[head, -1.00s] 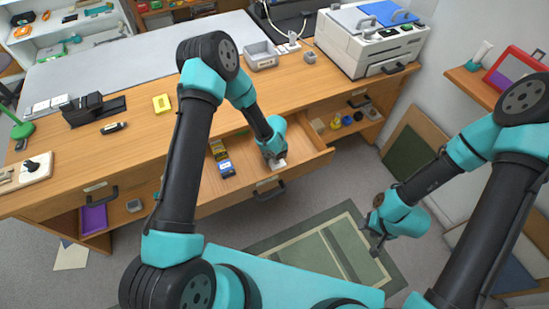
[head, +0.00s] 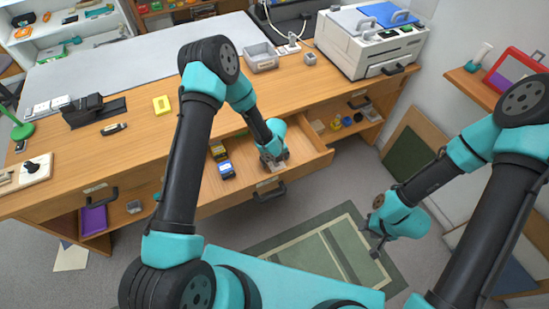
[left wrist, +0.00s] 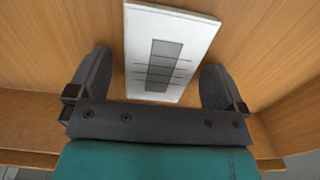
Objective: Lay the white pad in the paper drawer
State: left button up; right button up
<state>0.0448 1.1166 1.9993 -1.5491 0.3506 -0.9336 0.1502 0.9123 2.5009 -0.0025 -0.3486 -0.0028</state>
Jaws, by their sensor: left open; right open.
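The white pad (left wrist: 165,55), with a grey block and thin lines printed on it, lies flat on the wooden floor of the open drawer (head: 300,149). My left gripper (head: 273,160) is over this drawer and hides most of the pad in the head view. In the left wrist view my left gripper (left wrist: 157,82) is open, with one finger on each side of the pad and gaps between the fingers and the pad. My right gripper (head: 376,238) is open and empty, above the floor at the right.
A blue-and-white box (head: 227,170) and a yellow-and-dark box (head: 218,150) sit in the drawer's left part. A grey tray (head: 261,60), a yellow block (head: 161,105) and a printer (head: 370,45) stand on the desk. The drawer's right part is clear.

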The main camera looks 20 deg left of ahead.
pick_arm(q)
jog(key=shift+r, duration=0.1)
notch_tip(320, 180, up, 12)
dwell(0.5)
